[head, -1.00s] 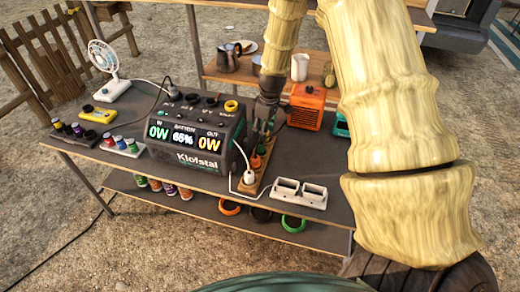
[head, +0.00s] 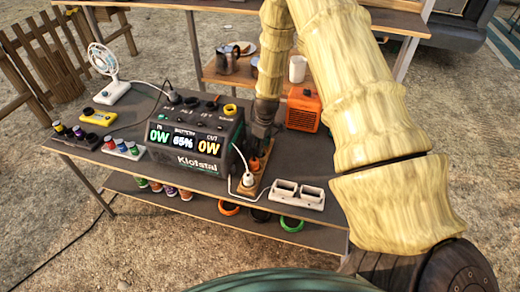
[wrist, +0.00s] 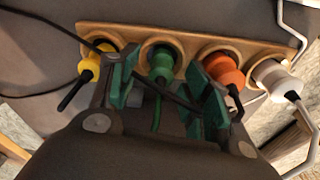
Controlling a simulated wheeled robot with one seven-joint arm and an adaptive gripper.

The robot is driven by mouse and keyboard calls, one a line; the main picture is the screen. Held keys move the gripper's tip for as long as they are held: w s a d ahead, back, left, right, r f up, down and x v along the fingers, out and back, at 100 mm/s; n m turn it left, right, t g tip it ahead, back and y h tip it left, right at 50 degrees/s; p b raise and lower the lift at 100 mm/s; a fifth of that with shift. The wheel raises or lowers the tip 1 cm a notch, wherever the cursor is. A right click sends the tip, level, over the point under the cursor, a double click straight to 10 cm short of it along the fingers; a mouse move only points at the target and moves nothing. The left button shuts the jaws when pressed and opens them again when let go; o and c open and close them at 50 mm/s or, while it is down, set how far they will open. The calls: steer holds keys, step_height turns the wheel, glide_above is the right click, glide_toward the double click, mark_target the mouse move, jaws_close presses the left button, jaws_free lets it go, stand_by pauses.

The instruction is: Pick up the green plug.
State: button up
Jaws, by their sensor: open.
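The green plug (wrist: 160,65) stands in a wooden strip holder (wrist: 188,38) in the wrist view, between a yellow plug (wrist: 92,65) on its left and an orange plug (wrist: 222,68) on its right. My gripper (wrist: 165,82) is open, with its green-padded fingers on either side of the green plug. The right finger is very close to the orange plug; I cannot tell if they touch. In the head view my gripper (head: 261,138) hangs over the holder (head: 247,190) and hides the green plug.
A white plug (wrist: 274,78) stands at the holder's right end. In the head view the power station (head: 195,140) is close on the left, an orange box (head: 303,107) behind right, and a white socket block (head: 298,194) in front right. Dark cables cross near the plugs.

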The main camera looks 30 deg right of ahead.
steer(key=shift+f, duration=0.65)
jaws_close()
steer(key=shift+r, duration=0.2)
